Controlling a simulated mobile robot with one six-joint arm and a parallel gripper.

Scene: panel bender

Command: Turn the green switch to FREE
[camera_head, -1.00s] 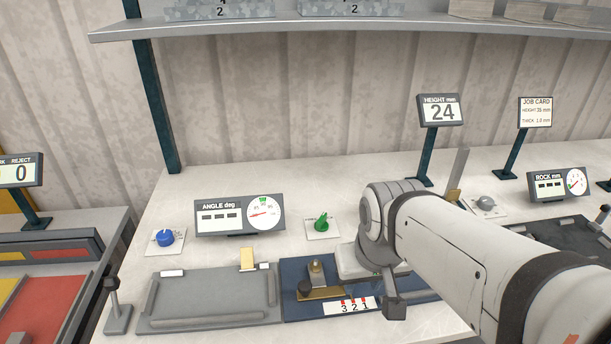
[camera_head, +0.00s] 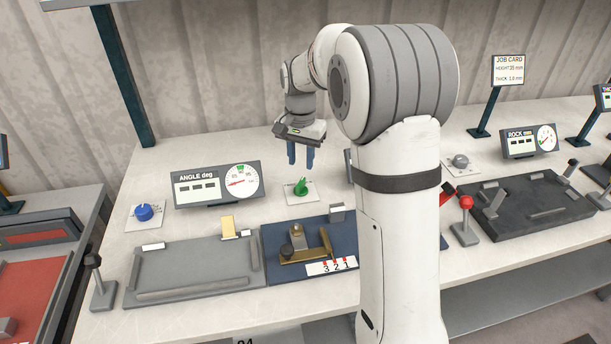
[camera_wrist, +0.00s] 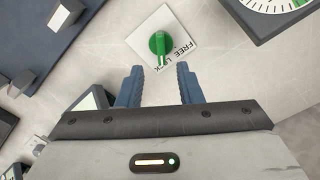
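The green switch (camera_head: 301,187) sits on a small white plate on the bench, right of the angle display. In the wrist view the green switch (camera_wrist: 158,44) has its knob bar pointing down the picture, nearer the word LOCK than FREE on the plate (camera_wrist: 183,36). My gripper (camera_head: 300,164) hangs above and slightly behind the switch in the head view, fingers down. In the wrist view my gripper (camera_wrist: 159,70) has its two blue fingers apart with nothing between them. The switch lies beyond the fingertips, roughly centred between them, apparently untouched.
The angle display (camera_head: 217,184) and blue knob (camera_head: 144,212) stand to the left. A blue fixture (camera_head: 280,268) with a brass clamp lies in front of the switch. My arm hides part of the bench to the right, beside a red-knobbed lever (camera_head: 466,203).

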